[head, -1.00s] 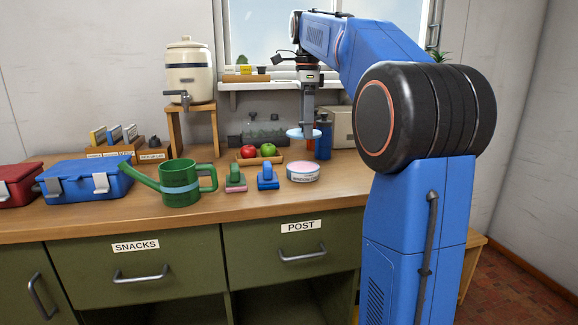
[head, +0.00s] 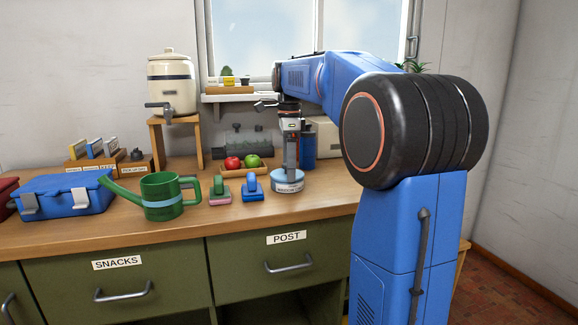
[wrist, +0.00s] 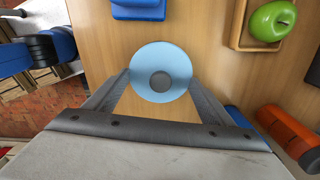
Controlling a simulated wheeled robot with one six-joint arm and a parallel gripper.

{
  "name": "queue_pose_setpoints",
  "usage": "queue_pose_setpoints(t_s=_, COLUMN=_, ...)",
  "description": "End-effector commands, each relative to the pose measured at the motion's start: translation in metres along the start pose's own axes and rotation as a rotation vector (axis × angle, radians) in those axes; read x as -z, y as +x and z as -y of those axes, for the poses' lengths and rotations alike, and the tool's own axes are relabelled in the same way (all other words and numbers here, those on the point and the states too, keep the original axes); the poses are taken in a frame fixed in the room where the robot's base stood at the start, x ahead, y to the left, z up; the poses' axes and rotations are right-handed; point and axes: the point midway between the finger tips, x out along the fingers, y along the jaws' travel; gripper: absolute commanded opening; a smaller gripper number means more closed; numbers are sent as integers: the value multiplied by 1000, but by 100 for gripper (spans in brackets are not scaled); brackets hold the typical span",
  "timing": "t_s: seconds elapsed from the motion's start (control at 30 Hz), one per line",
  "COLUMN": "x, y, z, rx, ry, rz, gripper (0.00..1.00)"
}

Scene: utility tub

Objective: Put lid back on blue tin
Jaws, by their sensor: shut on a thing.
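My gripper (head: 289,168) points down and is shut on the light blue round lid (wrist: 160,58). The lid has a grey knob in its middle. In the head view the lid is right at the top of the round tin (head: 288,187), which has a white label band and stands on the counter. I cannot tell whether the lid is fully seated or just above the rim. In the wrist view the lid hides the tin below it.
Blue and green-pink handled items (head: 252,187) (head: 220,191) stand left of the tin. Behind is a wooden tray (head: 228,175) with a red and a green apple. A green watering can (head: 162,197) and a blue toolbox (head: 62,197) are further left. The counter front is clear.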

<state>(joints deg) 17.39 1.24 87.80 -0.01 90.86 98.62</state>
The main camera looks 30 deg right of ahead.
Motion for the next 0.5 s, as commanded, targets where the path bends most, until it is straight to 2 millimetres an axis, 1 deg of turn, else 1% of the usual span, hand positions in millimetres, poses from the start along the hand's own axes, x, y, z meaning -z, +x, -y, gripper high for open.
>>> queue_pose_setpoints(t_s=0.17, x=0, y=2, z=0, rx=0, ry=0, rz=0, gripper=54)
queue_pose_setpoints(t_s=0.2, x=0, y=3, z=0, rx=0, ry=0, rz=0, gripper=79)
queue_pose_setpoints(t_s=0.27, x=0, y=2, z=0, rx=0, ry=0, rz=0, gripper=93)
queue_pose_setpoints(t_s=0.3, x=0, y=2, z=0, rx=0, ry=0, rz=0, gripper=95)
queue_pose_setpoints(t_s=0.5, x=0, y=2, z=0, rx=0, ry=0, rz=0, gripper=95)
